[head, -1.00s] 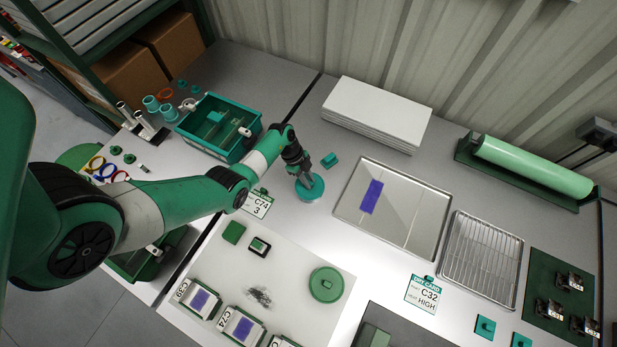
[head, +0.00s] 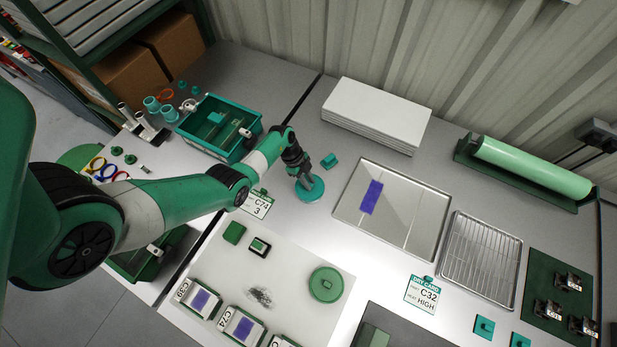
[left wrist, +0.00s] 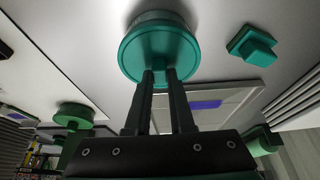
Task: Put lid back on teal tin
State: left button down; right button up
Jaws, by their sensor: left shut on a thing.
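The teal tin (left wrist: 155,17) shows in the left wrist view, with its round teal lid (left wrist: 133,57) over it. In the head view the lid (head: 312,192) is a teal disc at the middle of the bench, and it hides most of the tin. My left gripper (head: 304,178) points down at the lid from above. In the left wrist view its two fingers (left wrist: 160,72) are shut on the lid's knob. The lid lies level with or very close to the tin's rim; I cannot tell whether it is fully seated. My right gripper is not in view.
A small teal block (head: 329,160) stands just behind the lid. A metal tray (head: 405,215) with a purple strip lies to the right. A teal bin (head: 240,152) is behind my left arm. A green round lidded thing (head: 318,291) sits on the white mat (head: 285,262).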

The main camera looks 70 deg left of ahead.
pick_arm(q)
jog(key=shift+c, duration=1.1)
grip_release()
jog(key=shift+r, duration=0.1)
notch_tip(320, 180, up, 7)
jog(key=p, duration=0.8)
grip_shut()
dwell(0.7)
